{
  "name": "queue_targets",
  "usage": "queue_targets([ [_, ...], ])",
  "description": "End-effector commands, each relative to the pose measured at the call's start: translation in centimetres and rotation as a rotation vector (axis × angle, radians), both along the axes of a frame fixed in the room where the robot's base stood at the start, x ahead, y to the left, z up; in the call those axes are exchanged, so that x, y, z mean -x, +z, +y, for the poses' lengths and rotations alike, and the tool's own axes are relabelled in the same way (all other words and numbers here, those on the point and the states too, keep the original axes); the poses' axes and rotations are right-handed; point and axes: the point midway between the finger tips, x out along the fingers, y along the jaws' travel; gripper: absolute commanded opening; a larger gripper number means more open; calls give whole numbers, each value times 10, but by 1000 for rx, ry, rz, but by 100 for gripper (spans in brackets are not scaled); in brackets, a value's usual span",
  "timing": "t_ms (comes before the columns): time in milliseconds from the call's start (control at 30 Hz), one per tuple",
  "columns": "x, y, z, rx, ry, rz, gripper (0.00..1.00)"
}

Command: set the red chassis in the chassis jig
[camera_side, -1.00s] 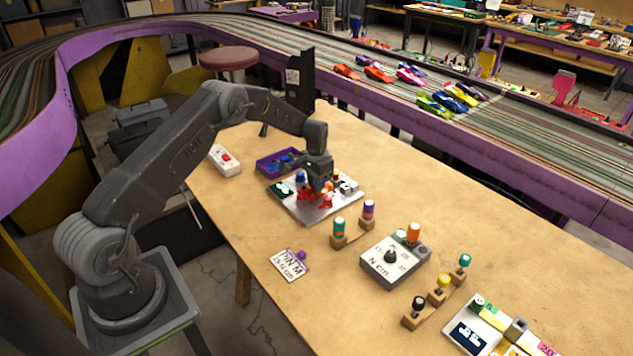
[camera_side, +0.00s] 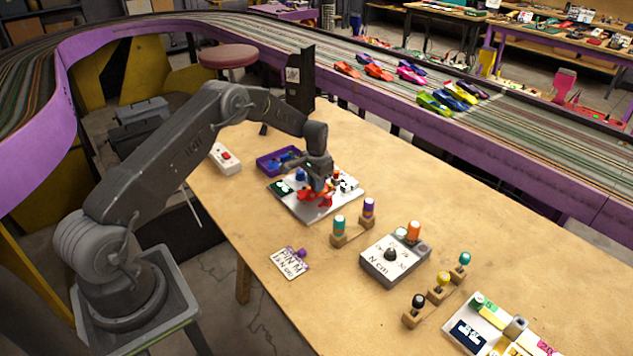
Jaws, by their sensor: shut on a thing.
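The red chassis (camera_side: 314,197) is low over the light grey jig plate (camera_side: 308,215) in the middle left of the table. My gripper (camera_side: 319,186) points down and is shut on the chassis. The gripper and wrist hide part of the chassis and of the plate behind it. I cannot tell whether the chassis touches the plate or is seated in the chassis jig.
A purple tray (camera_side: 266,164) with blue parts stands behind the plate. A teal-capped driver (camera_side: 339,226) and a purple-capped one (camera_side: 368,208) stand in a wooden holder at the plate's front right. A grey torque box (camera_side: 385,270) lies farther right. The back right table is clear.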

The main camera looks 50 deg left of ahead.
Motion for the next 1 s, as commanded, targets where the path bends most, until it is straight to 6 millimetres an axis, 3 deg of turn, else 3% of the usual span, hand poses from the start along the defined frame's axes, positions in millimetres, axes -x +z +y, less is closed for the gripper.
queue_targets([
  [1000, 0, -6, 0, 0, 0, -1, 0],
])
